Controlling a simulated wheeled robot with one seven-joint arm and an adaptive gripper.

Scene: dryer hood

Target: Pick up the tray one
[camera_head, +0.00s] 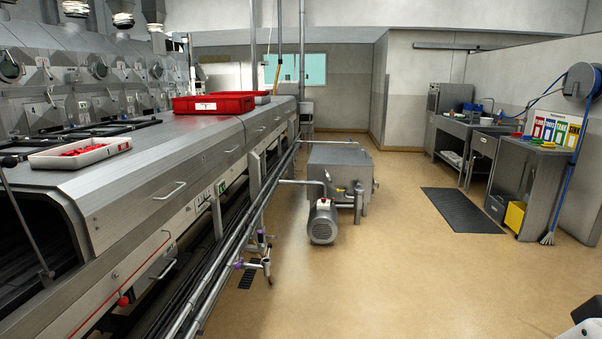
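A shallow white tray (104,153) with red pieces (88,150) in it lies on the steel top of the long machine, near its front edge at the left. A red crate (214,106) with a white label stands farther back on the same top. The mark on the label is too small to read, and I cannot tell which of the two is tray one. My gripper is not in view. A small pale and dark part, perhaps of my arm, shows at the bottom right corner, well away from both containers.
The long steel dryer hood (150,165) fills the left side, with handles and pipes along its flank. A motor and pump unit (323,222) stands on the floor beside it. A dark mat (460,210) and workbenches (520,190) are at right.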

